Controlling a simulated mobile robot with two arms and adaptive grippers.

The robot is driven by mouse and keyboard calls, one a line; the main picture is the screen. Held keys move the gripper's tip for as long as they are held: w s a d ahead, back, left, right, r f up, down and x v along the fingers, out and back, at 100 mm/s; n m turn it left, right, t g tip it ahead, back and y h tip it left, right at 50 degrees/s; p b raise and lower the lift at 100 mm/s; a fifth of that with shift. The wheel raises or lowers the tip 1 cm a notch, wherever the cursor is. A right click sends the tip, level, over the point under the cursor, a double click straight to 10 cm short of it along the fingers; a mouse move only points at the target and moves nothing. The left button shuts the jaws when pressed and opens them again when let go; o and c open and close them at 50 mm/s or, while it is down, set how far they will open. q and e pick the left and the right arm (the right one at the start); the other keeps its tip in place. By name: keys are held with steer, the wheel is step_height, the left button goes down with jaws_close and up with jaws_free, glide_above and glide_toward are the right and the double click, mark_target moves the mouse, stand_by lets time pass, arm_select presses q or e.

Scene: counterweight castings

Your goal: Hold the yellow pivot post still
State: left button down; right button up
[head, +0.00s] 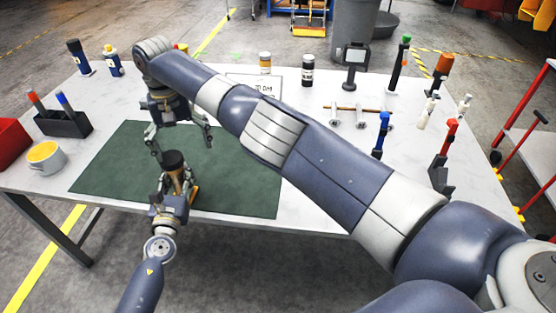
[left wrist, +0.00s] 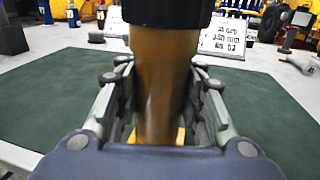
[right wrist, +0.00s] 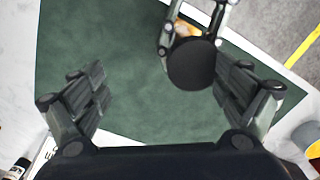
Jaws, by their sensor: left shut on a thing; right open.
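The pivot post (left wrist: 160,62) looks brownish yellow in the left wrist view and has a wide black cap (left wrist: 168,12) on top. It stands upright on the green mat (head: 110,170), with a bit of yellow at its foot. My left gripper (head: 176,181) is shut on the post, one finger on each side below the cap. My right gripper (head: 180,138) is open and empty, pointing down over the mat beyond the post. In the right wrist view the black cap (right wrist: 192,66) shows from above, near the right finger; whether they touch I cannot tell.
A white cup (head: 45,158) with yellow inside, a dark block holding markers (head: 63,124) and a red bin (head: 10,143) stand at the left. Bottles, a sign (head: 262,84) and several upright tools (head: 440,160) occupy the back and right. My right arm crosses over the table.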

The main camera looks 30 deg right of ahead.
arm_select(q)
steer(key=shift+a+r, duration=0.1)
steer(key=shift+a, duration=0.4)
steer(key=shift+s+d+f, duration=0.15)
steer(key=shift+d+f, duration=0.05)
steer(key=shift+d, duration=0.3)
arm_select(e)
steer(key=s+d+f+m, duration=0.1)
steer(key=d+f, duration=0.2)
steer(key=d, duration=0.4)
steer(key=s+d+f+m, duration=0.1)
steer(key=d+f, duration=0.3)
steer(key=d, duration=0.4)
steer(key=s+d+f+m, duration=0.1)
steer(key=s+d+f, duration=0.2)
steer(key=d, duration=0.4)
steer(key=shift+d+f, duration=0.25)
steer(key=shift+f, duration=0.45)
steer(key=shift+s+d, duration=0.2)
steer(key=shift+d, duration=0.55)
arm_select(q)
steer(key=c, duration=1.4)
jaws_free()
steer(key=shift+c, duration=0.2)
steer(key=o, duration=0.5)
steer(key=shift+d, duration=0.1)
steer(key=shift+c, duration=0.2)
arm_select(e)
steer(key=shift+w, duration=0.1)
